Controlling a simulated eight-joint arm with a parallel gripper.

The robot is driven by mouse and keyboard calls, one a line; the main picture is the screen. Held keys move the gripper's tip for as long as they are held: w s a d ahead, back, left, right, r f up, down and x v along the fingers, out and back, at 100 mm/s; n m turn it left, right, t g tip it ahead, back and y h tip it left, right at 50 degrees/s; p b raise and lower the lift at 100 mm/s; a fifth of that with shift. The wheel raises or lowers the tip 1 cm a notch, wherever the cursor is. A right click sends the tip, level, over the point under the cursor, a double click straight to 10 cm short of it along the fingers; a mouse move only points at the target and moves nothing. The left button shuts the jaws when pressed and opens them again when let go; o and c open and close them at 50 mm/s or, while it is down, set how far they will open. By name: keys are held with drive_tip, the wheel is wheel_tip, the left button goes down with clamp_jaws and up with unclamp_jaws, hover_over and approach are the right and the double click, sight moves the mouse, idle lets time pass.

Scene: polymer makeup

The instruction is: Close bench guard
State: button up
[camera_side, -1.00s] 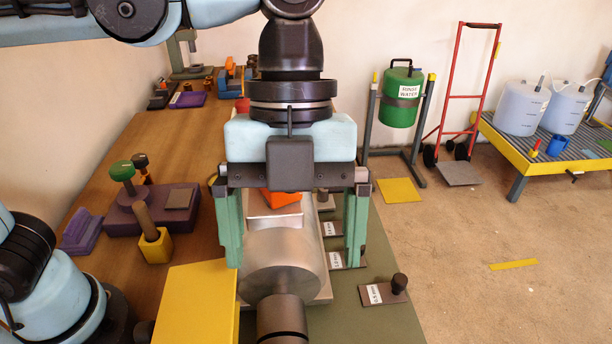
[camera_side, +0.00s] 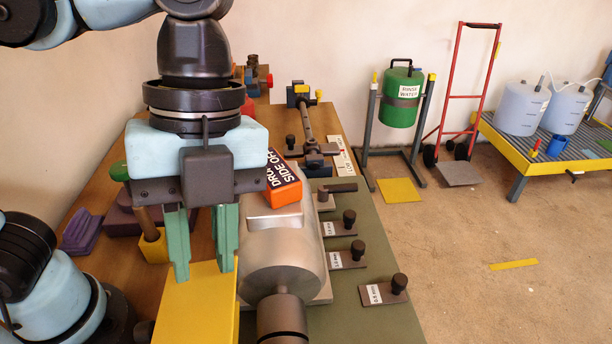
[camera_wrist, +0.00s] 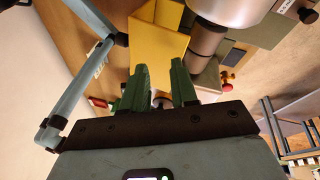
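The yellow panel (camera_side: 198,305), which looks like the bench guard, stands at the front of the bench, left of a silver cylinder (camera_side: 282,265). In the wrist view the panel (camera_wrist: 158,48) shows beyond my fingers. My gripper (camera_side: 202,274) is over the panel's top end with its green fingers pointing down. The fingers are partly apart, with a gap between them, and the wrist view shows my gripper (camera_wrist: 159,66) with nothing clearly held. I cannot tell whether a fingertip touches the panel. The panel's lower part is cut off by the side view's bottom edge.
An orange block (camera_side: 284,184) with white lettering sits on the silver machine. Several small labelled plates with black knobs (camera_side: 386,290) lie to the right. A yellow holder (camera_side: 155,248) with a peg and a purple block (camera_side: 82,233) are at the left.

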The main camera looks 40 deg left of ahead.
sight(166, 285)
drive_tip(key=s+a+n, duration=0.2)
drive_tip(key=s+a+n+y, duration=0.1)
drive_tip(key=a, duration=0.1)
drive_tip(key=shift+s+r+n, duration=0.15)
drive_tip(key=shift+r+n, duration=0.1)
drive_tip(key=shift+n, duration=0.15)
clamp_jaws()
wheel_tip(166, 285, down, 7)
drive_tip(key=n, duration=0.1)
drive_tip(key=shift+w+d, duration=3.2)
drive_tip(key=shift+w, duration=0.25)
drive_tip(key=shift+r, duration=0.15)
drive_tip(key=shift+s+a+r, duration=0.35)
drive_tip(key=shift+s+r, duration=0.05)
drive_tip(key=shift+r, duration=0.75)
drive_tip(key=shift+s+a+r, duration=0.35)
drive_tip(key=shift+s+r, duration=0.1)
drive_tip(key=shift+r, duration=0.65)
drive_tip(key=shift+s+a+r, duration=0.35)
drive_tip(key=shift+s+r, duration=0.05)
drive_tip(key=shift+r, duration=0.75)
